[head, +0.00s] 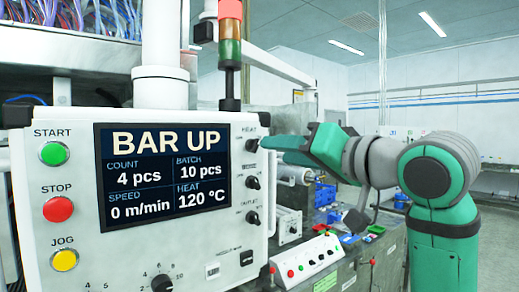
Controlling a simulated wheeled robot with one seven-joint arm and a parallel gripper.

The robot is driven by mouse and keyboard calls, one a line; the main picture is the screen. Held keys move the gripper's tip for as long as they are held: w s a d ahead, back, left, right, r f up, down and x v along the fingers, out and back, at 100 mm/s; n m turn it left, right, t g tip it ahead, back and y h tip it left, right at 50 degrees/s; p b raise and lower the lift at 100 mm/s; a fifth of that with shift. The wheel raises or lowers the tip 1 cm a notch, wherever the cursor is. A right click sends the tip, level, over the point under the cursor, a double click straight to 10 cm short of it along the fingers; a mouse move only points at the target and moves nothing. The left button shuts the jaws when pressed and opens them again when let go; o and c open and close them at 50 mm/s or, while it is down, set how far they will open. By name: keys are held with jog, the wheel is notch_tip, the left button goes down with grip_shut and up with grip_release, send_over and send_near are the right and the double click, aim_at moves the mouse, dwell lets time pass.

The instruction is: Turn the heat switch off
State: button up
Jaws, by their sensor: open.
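The white control panel (75,130) fills the left side of the head view. The heat switch (252,146) is a small black knob under a label that seems to read HEAT, at the panel's upper right edge. Its pointer direction is too small to tell. My green gripper (268,144) comes in from the right, with its fingertips just right of this knob. Whether they touch it, I cannot tell. The jaws are open, though seen nearly edge-on. The display (165,177) reads BAR UP, heat 120 °C and speed 0 m/min.
Two more black knobs, a middle one (253,182) and a lower one (253,218), sit below the heat switch. Green, red and yellow push buttons (58,209) line the panel's left. A signal tower (230,50) rises above. A small button box (308,258) stands lower right.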

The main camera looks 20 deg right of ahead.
aim_at(257, 148)
jog(key=x, duration=0.8)
jog(key=shift+c, duration=0.7)
jog(key=shift+w+f, duration=0.1)
jog(key=c, duration=0.9)
